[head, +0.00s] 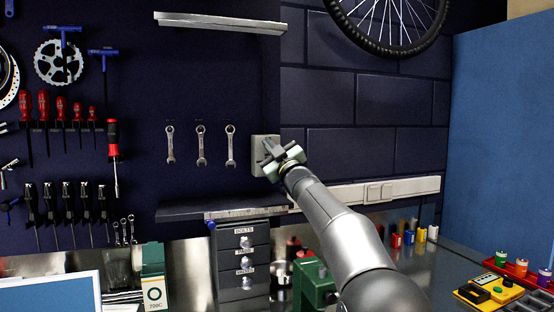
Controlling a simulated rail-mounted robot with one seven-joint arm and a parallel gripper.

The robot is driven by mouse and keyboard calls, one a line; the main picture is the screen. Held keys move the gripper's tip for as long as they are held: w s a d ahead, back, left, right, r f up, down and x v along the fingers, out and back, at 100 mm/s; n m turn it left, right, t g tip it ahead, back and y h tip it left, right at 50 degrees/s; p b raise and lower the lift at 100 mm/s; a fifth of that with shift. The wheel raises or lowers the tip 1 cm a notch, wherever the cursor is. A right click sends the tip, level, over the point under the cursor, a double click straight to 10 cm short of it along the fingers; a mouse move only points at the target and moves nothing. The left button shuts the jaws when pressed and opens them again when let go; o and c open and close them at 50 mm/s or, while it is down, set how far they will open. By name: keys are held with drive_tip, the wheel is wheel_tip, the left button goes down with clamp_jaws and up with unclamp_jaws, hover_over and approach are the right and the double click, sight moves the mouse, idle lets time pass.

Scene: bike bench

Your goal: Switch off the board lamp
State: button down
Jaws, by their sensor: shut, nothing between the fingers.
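The board lamp (221,22) is a long pale bar fixed across the top of the dark tool board. A pale switch box (259,155) is mounted at the board's right edge. My gripper (268,147) is shut and empty, right in front of this box. It hides the box's middle and lower right part, so the state of the switch is hidden. I cannot tell whether the fingertips touch the box.
Spanners (200,146) hang left of my gripper, above a dark shelf (208,209). A pale wall trunking (374,193) runs to the right. A drawer unit (243,262) and a green tool (313,284) stand below. A bike wheel (391,48) hangs upper right.

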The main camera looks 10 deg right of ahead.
drive_tip(key=a+b+v, duration=0.1)
drive_tip(key=b+v, duration=0.2)
drive_tip(key=v, duration=0.6)
drive_tip(key=shift+s, duration=0.5)
drive_tip(key=shift+a, duration=0.2)
